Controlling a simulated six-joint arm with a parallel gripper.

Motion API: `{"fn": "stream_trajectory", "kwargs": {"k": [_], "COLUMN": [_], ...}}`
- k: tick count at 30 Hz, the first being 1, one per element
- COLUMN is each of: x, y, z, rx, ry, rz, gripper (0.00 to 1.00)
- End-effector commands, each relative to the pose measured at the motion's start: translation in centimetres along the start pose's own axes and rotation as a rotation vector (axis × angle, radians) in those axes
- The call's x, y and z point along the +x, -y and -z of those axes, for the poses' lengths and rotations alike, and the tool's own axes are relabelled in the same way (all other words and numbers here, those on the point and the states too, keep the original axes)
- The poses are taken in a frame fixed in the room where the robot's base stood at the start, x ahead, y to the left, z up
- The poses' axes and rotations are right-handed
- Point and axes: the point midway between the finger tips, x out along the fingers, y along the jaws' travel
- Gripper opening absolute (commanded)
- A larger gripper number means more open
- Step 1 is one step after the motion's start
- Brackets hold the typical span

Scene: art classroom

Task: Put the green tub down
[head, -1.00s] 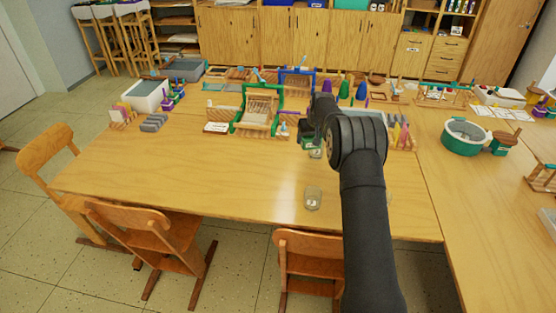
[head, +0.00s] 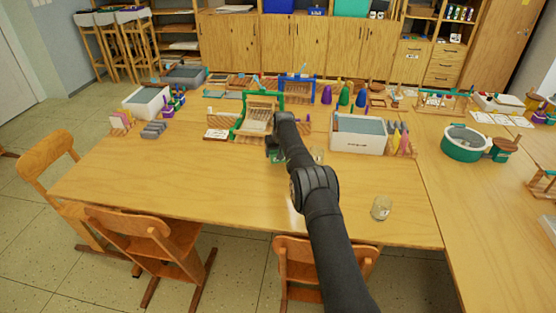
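A small green tub (head: 276,158) shows at the end of my arm, just left of my wrist and close to the table top. My gripper (head: 277,150) is at the tub, over the middle of the table and in front of the green-framed loom. The tub has moved along with my gripper, so it looks held. My dark arm hides much of the tub and the fingers. I cannot tell whether the tub's base touches the wood.
The green loom (head: 259,113) stands just behind my gripper. A glass jar (head: 318,155) is close on the right, and another jar (head: 381,208) is near the front edge. A white bin (head: 358,145) stands to the right. The table's left front is clear.

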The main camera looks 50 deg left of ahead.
Motion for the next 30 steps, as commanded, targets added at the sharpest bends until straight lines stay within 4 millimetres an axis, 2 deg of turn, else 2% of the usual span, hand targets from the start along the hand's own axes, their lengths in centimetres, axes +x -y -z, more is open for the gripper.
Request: {"fn": "stream_trajectory", "kwargs": {"k": [2, 10, 21, 22, 25, 30], "x": [0.3, 3.6, 4.0, 4.0, 4.0, 4.0], "y": [0.1, 0.1, 0.0, 0.0, 0.0, 0.0], "z": [-0.1, -1.5, -1.7, -1.7, -1.7, -1.7], "rx": [0.0, 0.0, 0.0, 0.0, 0.0, 0.0], "ry": [0.0, 0.001, 0.0, 0.0, 0.0, 0.0], "rz": [0.0, 0.0, 0.0, 0.0, 0.0, 0.0], "gripper": [0.47, 0.47, 0.47, 0.72, 0.92, 0.92]}}
